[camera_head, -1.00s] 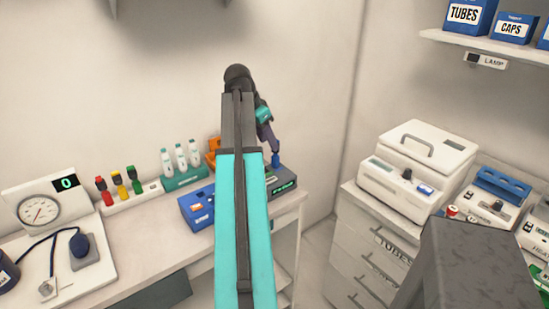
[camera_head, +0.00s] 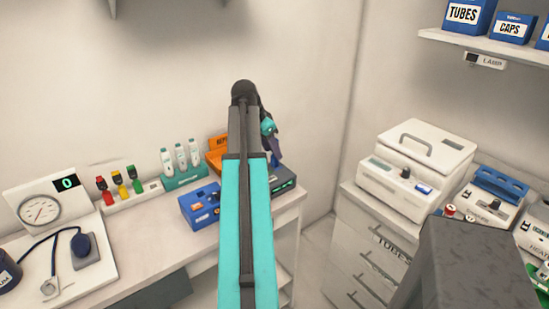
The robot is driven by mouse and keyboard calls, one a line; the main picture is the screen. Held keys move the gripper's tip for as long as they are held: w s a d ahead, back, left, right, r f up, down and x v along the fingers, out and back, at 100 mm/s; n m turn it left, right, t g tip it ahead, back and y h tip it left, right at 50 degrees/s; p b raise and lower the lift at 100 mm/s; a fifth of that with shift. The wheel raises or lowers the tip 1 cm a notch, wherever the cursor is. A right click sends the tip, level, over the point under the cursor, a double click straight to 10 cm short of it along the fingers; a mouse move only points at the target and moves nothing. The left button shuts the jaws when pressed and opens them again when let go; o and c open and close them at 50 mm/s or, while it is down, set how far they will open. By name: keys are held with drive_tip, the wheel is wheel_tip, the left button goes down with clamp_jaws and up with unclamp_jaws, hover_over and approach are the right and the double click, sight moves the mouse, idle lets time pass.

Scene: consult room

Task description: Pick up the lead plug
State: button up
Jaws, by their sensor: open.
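My gripper (camera_head: 275,150) is at the far end of my teal and grey arm, above the back right of the desk. It is small in the view and partly behind the arm; it is open. A small blue piece (camera_head: 275,161) shows just below it, at a dark device with a green display (camera_head: 284,184). I cannot tell for sure whether this blue piece is the lead plug, or whether the gripper touches it. My arm hides much of the device.
Left of the arm on the desk (camera_head: 135,245) are a blue box (camera_head: 199,205), an orange box (camera_head: 215,160), white bottles in a green rack (camera_head: 184,178), coloured connectors on a white strip (camera_head: 133,203) and a pressure gauge (camera_head: 40,209). Drawers with white machines (camera_head: 415,172) stand right.

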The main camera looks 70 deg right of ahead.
drive_tip(key=shift+p+x, duration=0.8)
drive_tip(key=shift+x, duration=1.65)
drive_tip(key=shift+w, duration=0.1)
drive_tip(key=c, duration=1.1)
